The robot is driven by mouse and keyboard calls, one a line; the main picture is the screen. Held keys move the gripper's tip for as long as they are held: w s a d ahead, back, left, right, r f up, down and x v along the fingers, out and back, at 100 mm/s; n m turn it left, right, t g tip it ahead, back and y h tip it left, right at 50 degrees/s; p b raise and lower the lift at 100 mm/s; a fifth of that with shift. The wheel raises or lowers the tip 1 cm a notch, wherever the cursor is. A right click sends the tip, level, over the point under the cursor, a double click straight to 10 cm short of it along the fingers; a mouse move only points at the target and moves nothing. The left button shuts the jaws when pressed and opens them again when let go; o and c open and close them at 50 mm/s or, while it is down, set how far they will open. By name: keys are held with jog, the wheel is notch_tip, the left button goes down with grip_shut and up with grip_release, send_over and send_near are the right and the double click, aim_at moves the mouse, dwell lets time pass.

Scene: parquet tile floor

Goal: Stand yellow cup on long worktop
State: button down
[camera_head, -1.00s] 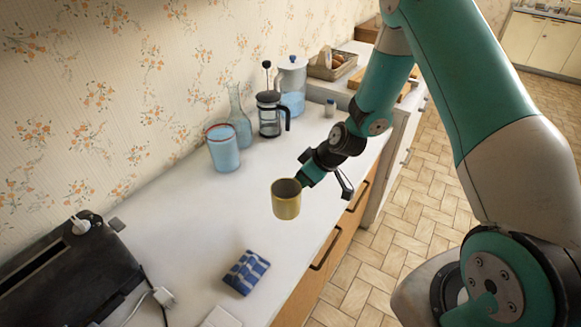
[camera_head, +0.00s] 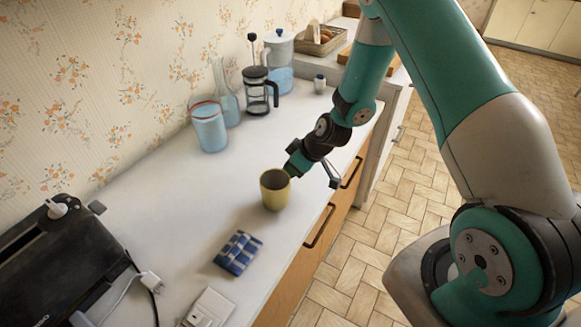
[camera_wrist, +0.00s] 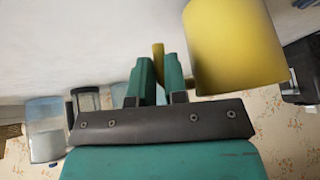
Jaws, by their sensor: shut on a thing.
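The yellow cup (camera_head: 275,191) is upright over the front part of the long white worktop (camera_head: 165,195). Its base looks at or just above the surface; I cannot tell whether it touches. My gripper (camera_head: 293,171) reaches in from behind and to the right of the cup, low over the worktop. In the wrist view the teal fingers (camera_wrist: 158,78) are shut on a thin yellow part, apparently the handle, with the cup body (camera_wrist: 233,45) beside them. The cup looks empty inside.
A black toaster (camera_head: 60,262) is at left. A blue glass (camera_head: 208,128), carafe (camera_head: 226,95), French press (camera_head: 257,92) and jug (camera_head: 279,62) stand along the wall.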

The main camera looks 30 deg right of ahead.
jog(key=shift+f+b, duration=0.45)
jog(key=c, duration=1.1)
grip_release()
jog(key=shift+r+p, duration=0.95)
jog(key=shift+r, duration=0.55)
notch_tip(320, 180, up, 4)
jog(key=shift+p, duration=1.2)
